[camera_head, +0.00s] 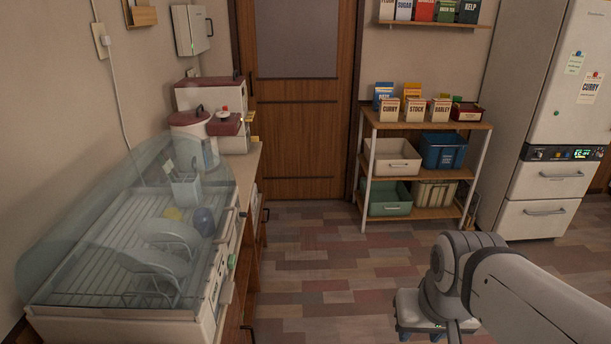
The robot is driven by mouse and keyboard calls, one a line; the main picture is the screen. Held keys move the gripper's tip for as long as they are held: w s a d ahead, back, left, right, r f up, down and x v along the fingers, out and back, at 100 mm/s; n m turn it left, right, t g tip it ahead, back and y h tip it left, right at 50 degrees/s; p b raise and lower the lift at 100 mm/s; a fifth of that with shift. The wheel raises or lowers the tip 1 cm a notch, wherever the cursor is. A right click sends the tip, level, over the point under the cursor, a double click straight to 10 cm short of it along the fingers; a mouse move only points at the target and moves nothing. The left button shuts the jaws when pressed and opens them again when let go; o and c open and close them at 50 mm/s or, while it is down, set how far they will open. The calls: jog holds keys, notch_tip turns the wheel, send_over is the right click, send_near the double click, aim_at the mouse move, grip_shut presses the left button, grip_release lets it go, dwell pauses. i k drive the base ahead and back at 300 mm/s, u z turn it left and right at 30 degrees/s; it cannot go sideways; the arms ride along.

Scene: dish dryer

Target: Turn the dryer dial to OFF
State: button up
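The dish dryer (125,313) stands on the counter at the left, under a clear curved lid (75,215). Plates, a cup and a utensil holder show inside its rack. Its front faces right and is seen at a steep angle. A small green part (231,261) sits on that front, with a pale control panel (217,283) beside it. I cannot make out which part is the dial or where it points. My gripper (420,329) seems to be the pale end below my arm's wrist at the lower right, well apart from the dryer. Its fingers are too unclear to judge.
Open floor (310,270) lies between the counter and my arm. A wooden shelf unit (425,125) with bins and boxes stands at the back. A fridge (545,120) is at the right. A rice cooker (190,125) stands on the counter behind the dryer.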

aim_at(239, 214)
jog(key=i, duration=1.3)
jog(key=u, duration=0.4)
